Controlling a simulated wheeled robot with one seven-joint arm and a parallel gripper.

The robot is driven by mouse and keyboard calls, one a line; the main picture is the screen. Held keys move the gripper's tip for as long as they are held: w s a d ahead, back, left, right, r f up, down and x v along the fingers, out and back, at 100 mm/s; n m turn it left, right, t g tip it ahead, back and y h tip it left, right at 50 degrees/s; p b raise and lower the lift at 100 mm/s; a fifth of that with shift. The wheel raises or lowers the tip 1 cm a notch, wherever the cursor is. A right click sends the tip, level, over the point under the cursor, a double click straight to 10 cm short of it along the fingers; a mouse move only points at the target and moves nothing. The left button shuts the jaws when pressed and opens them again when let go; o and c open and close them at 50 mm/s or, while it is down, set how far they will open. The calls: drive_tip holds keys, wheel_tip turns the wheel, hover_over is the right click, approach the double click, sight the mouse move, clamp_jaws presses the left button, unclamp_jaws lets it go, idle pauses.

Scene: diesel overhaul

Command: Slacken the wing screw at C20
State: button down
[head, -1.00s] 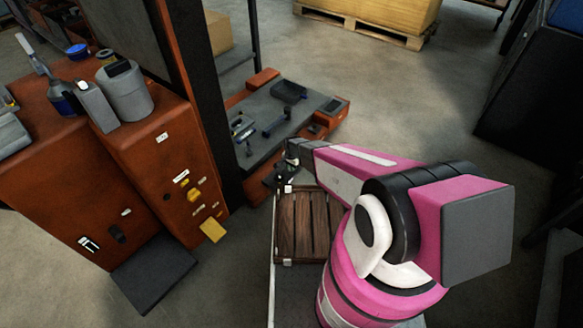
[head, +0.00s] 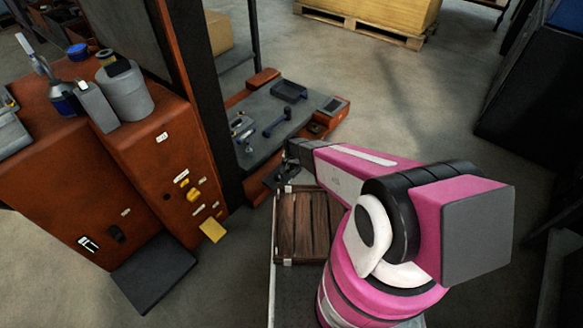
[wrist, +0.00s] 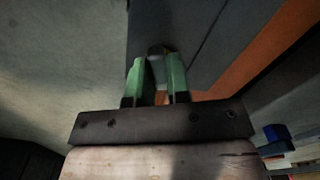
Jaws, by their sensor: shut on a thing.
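My gripper (wrist: 160,75) shows in the wrist view with two green fingers. They are close together around a small dark grey part (wrist: 157,50) at their tips. This part may be the wing screw, but its wings and any C20 label cannot be made out. A dark panel (wrist: 200,30) with an orange edge (wrist: 265,65) lies behind the fingertips. In the head view my gripper is at the end of the pink arm, low beside the near edge of the orange-and-grey bench (head: 262,150). My arm's dark wrist hides much of that spot.
A slatted wooden crate (head: 308,225) lies just below my arm. A black post (head: 195,100) and an orange cabinet (head: 150,150) stand to the left. A blue-ended tool (head: 277,123) and a dark tray (head: 289,91) lie on the bench. Open floor (head: 400,110) is beyond it.

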drive_tip(key=n, duration=0.4)
drive_tip(key=shift+n, duration=0.3)
drive_tip(key=n, duration=0.3)
drive_tip(key=shift+n, duration=1)
drive_tip(key=n, duration=0.2)
drive_tip(key=shift+n, duration=0.4)
drive_tip(key=shift+r+n, duration=0.1)
drive_tip(key=shift+n, duration=0.9)
